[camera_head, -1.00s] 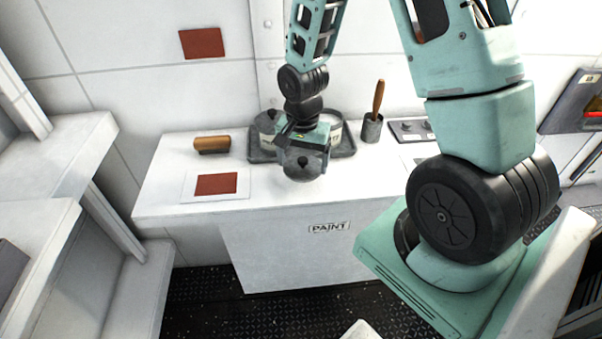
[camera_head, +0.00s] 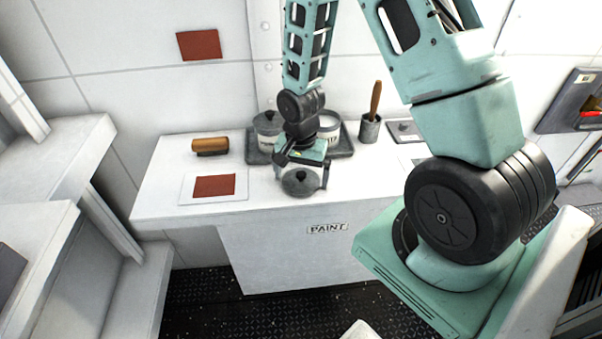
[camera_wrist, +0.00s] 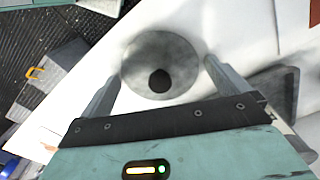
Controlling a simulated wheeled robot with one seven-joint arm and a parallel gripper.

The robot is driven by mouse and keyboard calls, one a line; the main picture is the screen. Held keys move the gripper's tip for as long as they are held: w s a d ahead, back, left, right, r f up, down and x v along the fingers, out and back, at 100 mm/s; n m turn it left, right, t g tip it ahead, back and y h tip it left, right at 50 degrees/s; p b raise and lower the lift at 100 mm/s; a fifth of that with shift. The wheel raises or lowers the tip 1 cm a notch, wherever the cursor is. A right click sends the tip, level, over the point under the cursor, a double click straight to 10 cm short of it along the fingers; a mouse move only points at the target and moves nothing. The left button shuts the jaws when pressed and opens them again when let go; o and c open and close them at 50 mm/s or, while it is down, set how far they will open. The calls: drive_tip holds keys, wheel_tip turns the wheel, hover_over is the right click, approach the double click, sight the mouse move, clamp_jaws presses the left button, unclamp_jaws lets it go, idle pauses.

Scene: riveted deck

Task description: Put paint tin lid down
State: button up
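The paint tin lid (camera_head: 300,183) is a grey disc with a black knob, at the front part of the white counter. My gripper (camera_wrist: 162,68) has its two fingers at opposite edges of the lid, which also shows in the wrist view (camera_wrist: 150,52). The fingers look shut on it across its width. The lid is level and at or just above the counter top; I cannot tell if it touches. An open paint tin (camera_head: 329,131) stands behind my gripper, partly hidden.
A cup with a wooden-handled brush (camera_head: 370,128) stands to the right. A brown-topped block (camera_head: 210,145) and a white plate with a red-brown square (camera_head: 214,187) are to the left. The counter's front edge is close to the lid.

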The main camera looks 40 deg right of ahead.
sight(301, 173)
drive_tip(key=shift+r, duration=0.1)
wheel_tip(301, 173, up, 12)
drive_tip(key=f+b, duration=0.1)
drive_tip(key=s+a+r+n, duration=0.3)
drive_tip(key=a+n, duration=0.2)
drive_tip(key=a, duration=0.3)
drive_tip(key=s+a+r+n, duration=0.3)
drive_tip(key=s+a+n, duration=0.15)
drive_tip(key=a, duration=0.25)
drive_tip(key=s+a+r+n, duration=0.2)
drive_tip(key=s+a+n, duration=0.5)
drive_tip(key=s+n, duration=0.2)
drive_tip(key=shift+s+a+n+y, duration=0.3)
drive_tip(key=shift+s+n, duration=0.05)
drive_tip(key=shift+s, duration=0.3)
drive_tip(key=shift+r, duration=0.1)
